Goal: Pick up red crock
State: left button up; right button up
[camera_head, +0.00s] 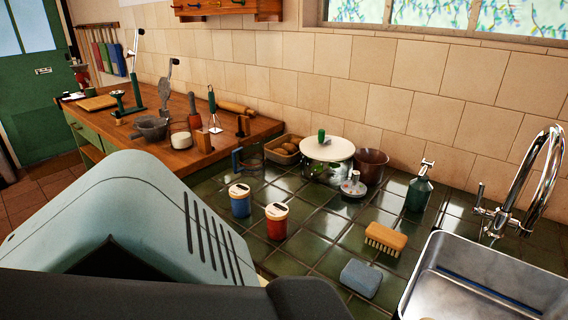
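The red crock (277,223) is a small red jar with a white lid. It stands upright on the green tiled counter (322,229). A similar blue crock (240,203) stands just to its left and a little farther back, apart from it. Neither of my grippers shows in the head view.
A pot with a white lid (327,147), a brown pot (370,166) and a green dispenser bottle (419,191) stand behind. A brush (385,239) and a blue sponge (360,278) lie to the right, before the sink (490,280). A wooden worktop (182,158) holds utensils at left.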

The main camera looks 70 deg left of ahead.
aim_at(277, 213)
jog(key=i+u, duration=0.1)
jog(key=i, duration=0.3)
jog(key=u, duration=2.35)
